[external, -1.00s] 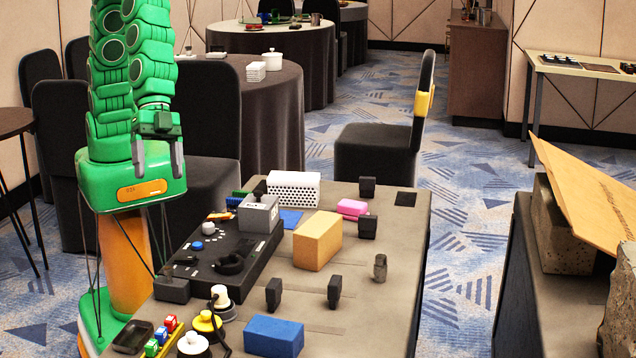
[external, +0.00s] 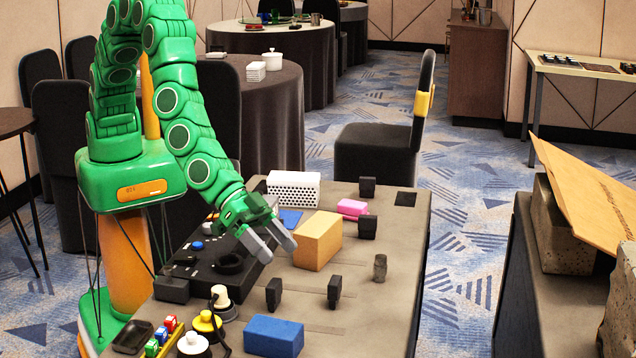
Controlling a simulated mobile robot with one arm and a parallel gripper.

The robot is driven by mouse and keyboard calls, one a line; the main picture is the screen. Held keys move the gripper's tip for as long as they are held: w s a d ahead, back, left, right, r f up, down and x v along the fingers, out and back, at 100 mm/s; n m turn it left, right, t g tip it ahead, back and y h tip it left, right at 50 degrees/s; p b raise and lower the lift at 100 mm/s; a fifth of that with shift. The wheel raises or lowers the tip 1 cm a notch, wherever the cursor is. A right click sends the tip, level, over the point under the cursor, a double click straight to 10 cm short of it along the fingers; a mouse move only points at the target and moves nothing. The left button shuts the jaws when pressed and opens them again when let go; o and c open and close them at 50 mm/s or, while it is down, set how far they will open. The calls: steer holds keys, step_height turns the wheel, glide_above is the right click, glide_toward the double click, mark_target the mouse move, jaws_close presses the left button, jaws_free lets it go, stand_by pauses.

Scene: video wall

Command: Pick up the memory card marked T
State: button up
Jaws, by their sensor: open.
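No marking T is legible in this view, so I cannot tell which thing is the memory card. Small red, blue, green and yellow pieces (external: 161,336) stand in a row at the lower left, their markings too small to read. My gripper (external: 278,252) is open, with its two grey fingers apart and tilted down to the right. It is above the right part of the black console (external: 199,267), left of the tan block (external: 318,240). Nothing shows between the fingers. The gripper and wrist hide the grey box on the console.
A white perforated box (external: 293,189) and a pink block (external: 352,208) stand toward the back of the table. A blue block (external: 273,336) lies at the front. Several small dark upright pieces (external: 335,291) stand around the tabletop. Bare tabletop (external: 372,318) shows at the right front.

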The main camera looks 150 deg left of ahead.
mark_target(332, 279)
steer(key=a+f+y, duration=0.1)
steer(key=a+f, duration=0.1)
steer(key=a, duration=0.1)
steer(key=a+f+n+y, duration=0.1)
steer(key=a+f+y, duration=0.1)
steer(key=a+f, duration=0.1)
steer(key=a+f+n+y, duration=0.1)
steer(key=a+f, duration=0.1)
steer(key=a, duration=0.2)
steer(key=shift+w+a+f+y, duration=0.3)
steer(key=shift+f+y, duration=0.05)
steer(key=shift+y, duration=0.05)
steer(key=shift+s+a+f, duration=0.2)
steer(key=shift+a+f, duration=0.05)
steer(key=shift+f, duration=0.25)
steer(key=shift+s+a+f, duration=0.2)
steer(key=shift+f, duration=0.25)
steer(key=shift+d+f, duration=0.1)
steer(key=shift+f, duration=0.25)
steer(key=shift+g, duration=0.3)
steer(key=shift+x, duration=2.4)
steer(key=c, duration=1)
